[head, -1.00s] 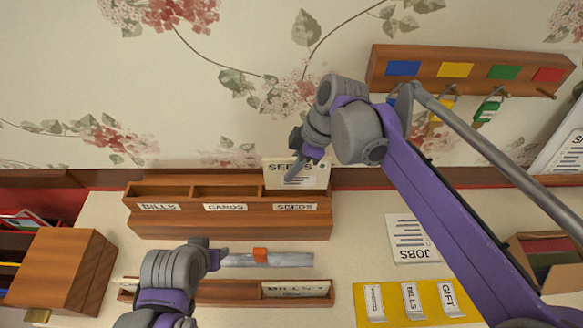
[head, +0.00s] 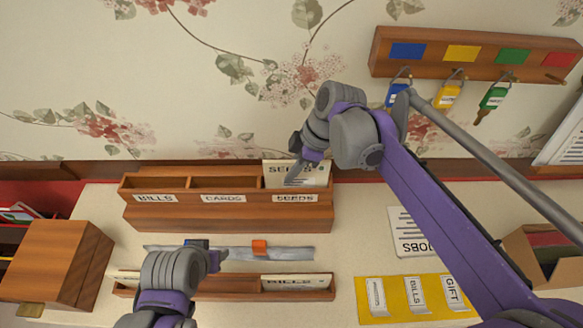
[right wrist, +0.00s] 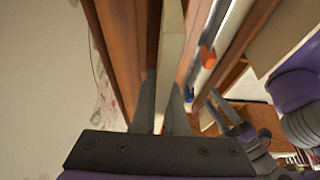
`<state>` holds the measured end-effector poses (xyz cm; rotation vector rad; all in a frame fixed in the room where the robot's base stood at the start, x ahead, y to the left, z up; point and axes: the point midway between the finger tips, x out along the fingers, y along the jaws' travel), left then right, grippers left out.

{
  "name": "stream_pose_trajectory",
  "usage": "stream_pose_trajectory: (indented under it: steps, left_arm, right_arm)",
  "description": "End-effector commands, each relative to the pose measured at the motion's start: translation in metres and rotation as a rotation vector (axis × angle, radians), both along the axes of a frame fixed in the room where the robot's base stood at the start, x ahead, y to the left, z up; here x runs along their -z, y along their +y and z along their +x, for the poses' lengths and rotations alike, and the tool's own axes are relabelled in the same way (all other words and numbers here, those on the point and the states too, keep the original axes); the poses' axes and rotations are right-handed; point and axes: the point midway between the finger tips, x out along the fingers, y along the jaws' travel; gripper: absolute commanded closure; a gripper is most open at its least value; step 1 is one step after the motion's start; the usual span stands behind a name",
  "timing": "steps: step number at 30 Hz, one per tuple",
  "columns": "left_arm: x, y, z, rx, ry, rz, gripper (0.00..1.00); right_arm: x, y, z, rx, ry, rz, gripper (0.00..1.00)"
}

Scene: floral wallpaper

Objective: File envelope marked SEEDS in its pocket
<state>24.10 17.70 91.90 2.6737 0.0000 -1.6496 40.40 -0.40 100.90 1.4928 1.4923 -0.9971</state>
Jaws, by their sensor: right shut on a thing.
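The cream envelope marked SEEDS (head: 312,172) stands upright in the right-hand pocket of the wooden rack (head: 228,219), above the SEEDS label (head: 295,198). Its lower part is hidden behind the pocket front. In the right wrist view the envelope (right wrist: 172,40) runs edge-on between the fingertips (right wrist: 165,92), close along a wooden wall. My left gripper (head: 219,258) is low in front of the rack, by a grey metal strip with an orange block; its jaw opening is unclear.
The BILLS (head: 155,198) and CARDS (head: 223,198) pockets show no envelope. A low wooden holder (head: 235,294) with envelopes lies in front. A wooden box (head: 50,262) stands left. Key hooks (head: 470,55), a JOBS sheet (head: 410,230) and a yellow mat (head: 380,310) are right.

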Motion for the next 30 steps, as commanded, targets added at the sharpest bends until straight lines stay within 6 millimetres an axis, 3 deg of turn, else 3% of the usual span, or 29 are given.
stream_pose_trajectory:
  steps: [13, 15, 19, 30]
  left_arm:
    - [0.004, 0.0, -0.0011, 0.0, 0.002, 0.0, 0.5]
    - [0.004, 0.0, -0.0011, 0.0, 0.002, 0.0, 0.5]
    - [0.004, 0.0, -0.0011, 0.0, 0.002, 0.0, 0.5]
    - [0.0037, 0.0, -0.0011, 0.0, 0.002, 0.0, 0.5]
  right_arm:
    - [0.0061, -0.0001, 0.0003, 0.0, 0.0, 0.0, 1.0]
    - [0.0061, -0.0001, 0.0003, 0.0, 0.0, 0.0, 0.8]
    - [0.0061, -0.0001, 0.0002, 0.0, 0.0, 0.0, 0.57]
    - [0.0025, -0.0016, 0.0003, 0.0, 0.0, 0.0, 0.54]
